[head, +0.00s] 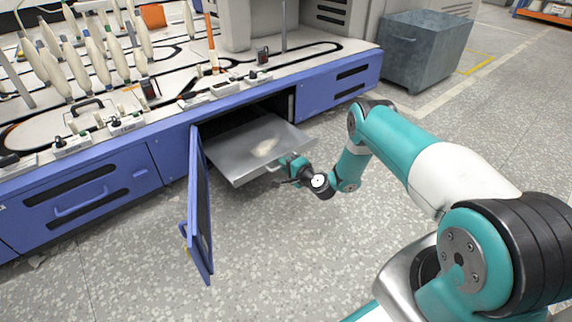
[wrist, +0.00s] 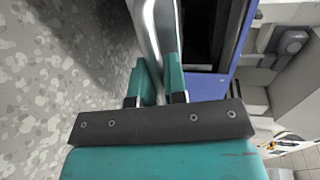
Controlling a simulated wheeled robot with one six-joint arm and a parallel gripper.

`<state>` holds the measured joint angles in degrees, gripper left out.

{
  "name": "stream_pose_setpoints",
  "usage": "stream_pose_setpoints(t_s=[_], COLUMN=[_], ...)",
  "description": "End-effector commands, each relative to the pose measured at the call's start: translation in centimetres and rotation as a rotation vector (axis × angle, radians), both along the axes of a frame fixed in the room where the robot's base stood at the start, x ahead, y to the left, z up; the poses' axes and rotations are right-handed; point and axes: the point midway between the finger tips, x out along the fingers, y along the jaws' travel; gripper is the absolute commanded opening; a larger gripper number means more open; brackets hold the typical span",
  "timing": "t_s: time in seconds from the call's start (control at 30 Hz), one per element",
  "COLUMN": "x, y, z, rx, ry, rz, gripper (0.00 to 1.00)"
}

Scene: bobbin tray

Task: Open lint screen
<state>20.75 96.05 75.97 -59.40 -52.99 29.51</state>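The lint screen is a flat metal tray (head: 235,165) that sticks out of the open blue cabinet, with a pale patch of lint (head: 265,148) on it. A small handle (head: 272,169) is at its front edge. My gripper (head: 284,166) is at this handle. In the wrist view, the two teal fingers (wrist: 157,80) stand on either side of the shiny metal handle (wrist: 158,25) and appear shut on it. The back of the tray is hidden inside the dark cabinet opening.
The cabinet door (head: 199,205) hangs open to the left of the tray. White bobbins (head: 100,60) stand on the machine top above. A grey metal bin (head: 425,50) stands at the back right. The speckled floor in front is clear.

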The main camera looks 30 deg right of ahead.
Motion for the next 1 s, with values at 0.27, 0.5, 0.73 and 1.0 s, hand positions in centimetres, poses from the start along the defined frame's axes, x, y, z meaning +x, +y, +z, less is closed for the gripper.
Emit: stream_pose_setpoints(t_s=[0.27,0.5,0.73,1.0], x=[-0.3,-0.3,-0.4,-4.5], y=[0.3,-0.3,-0.6,-1.3], z=[-0.1,-0.1,0.0,1.3], rx=[0.007,0.005,0.004,0.008], ry=[0.007,0.005,0.005,0.012], rz=[0.013,0.004,-0.001,-0.003], gripper=[0.00,0.37,0.37,0.37])
